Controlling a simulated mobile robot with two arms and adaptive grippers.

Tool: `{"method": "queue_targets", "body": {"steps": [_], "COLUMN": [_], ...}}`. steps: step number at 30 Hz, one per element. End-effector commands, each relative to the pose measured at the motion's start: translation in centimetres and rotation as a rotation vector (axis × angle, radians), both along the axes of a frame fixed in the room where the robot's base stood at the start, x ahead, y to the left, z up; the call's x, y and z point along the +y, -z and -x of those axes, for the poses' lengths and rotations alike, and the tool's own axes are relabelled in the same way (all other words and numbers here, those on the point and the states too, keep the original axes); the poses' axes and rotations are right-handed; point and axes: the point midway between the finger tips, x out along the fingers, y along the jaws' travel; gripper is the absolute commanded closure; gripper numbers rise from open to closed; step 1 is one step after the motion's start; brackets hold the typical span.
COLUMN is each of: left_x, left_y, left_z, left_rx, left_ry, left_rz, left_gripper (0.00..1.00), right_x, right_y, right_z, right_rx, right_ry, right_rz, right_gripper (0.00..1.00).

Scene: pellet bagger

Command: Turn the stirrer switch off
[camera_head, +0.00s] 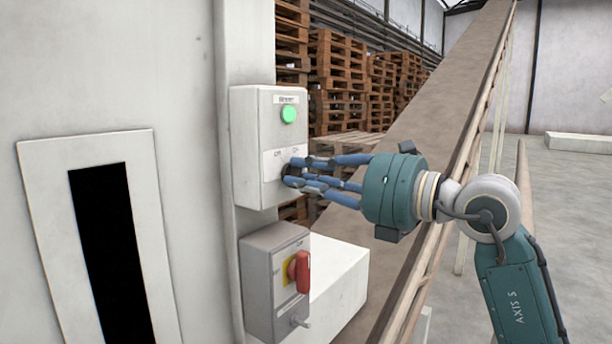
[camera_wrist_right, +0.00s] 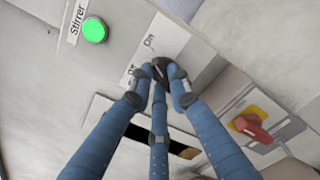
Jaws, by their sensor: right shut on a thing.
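The stirrer switch box (camera_head: 253,140) is pale grey and fixed to the machine's side in the head view. Its green lamp (camera_head: 288,114) is lit; the lamp (camera_wrist_right: 94,30) also shows in the right wrist view, beside the label "Stirrer". Below the lamp is a white plate (camera_wrist_right: 150,48) with "Off" and "On" marks. The dark switch knob (camera_wrist_right: 161,68) sits at this plate. My right gripper (camera_head: 291,174) has its blue fingers shut around the knob, which they largely hide. The knob's exact pointing is hard to tell. My left gripper is not in view.
A grey box with a red rotary handle (camera_head: 301,271) on yellow sits just below the switch box. A sloping conveyor (camera_head: 440,110) rises behind my right arm. Stacked pallets (camera_head: 338,80) stand at the back. A black slot (camera_head: 110,250) marks the machine's front panel.

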Motion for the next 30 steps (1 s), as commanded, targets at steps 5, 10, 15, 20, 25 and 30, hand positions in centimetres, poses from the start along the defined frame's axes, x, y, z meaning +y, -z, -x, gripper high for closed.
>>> {"method": "queue_targets", "body": {"steps": [5,10,15,20,25,30], "left_x": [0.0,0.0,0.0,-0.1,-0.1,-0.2], "left_y": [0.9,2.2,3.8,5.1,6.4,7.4], "left_z": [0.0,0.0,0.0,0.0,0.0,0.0], "left_rx": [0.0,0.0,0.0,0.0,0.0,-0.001], "left_ry": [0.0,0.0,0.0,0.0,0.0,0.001], "left_rz": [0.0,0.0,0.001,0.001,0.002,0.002], "left_gripper": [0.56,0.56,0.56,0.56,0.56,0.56], "right_x": [0.0,-0.1,-0.1,0.0,0.0,0.0], "right_y": [0.3,0.4,0.5,0.5,0.5,0.6], "right_z": [0.0,0.0,0.0,0.1,0.1,0.1], "right_rx": [-0.049,-0.141,-0.264,-0.387,-0.516,-0.632], "right_ry": [0.001,0.003,0.003,0.003,0.003,0.003], "right_rz": [0.036,0.102,0.191,0.281,0.375,0.46], "right_gripper": [1.0,1.0,1.0,1.0,1.0,1.0]}}
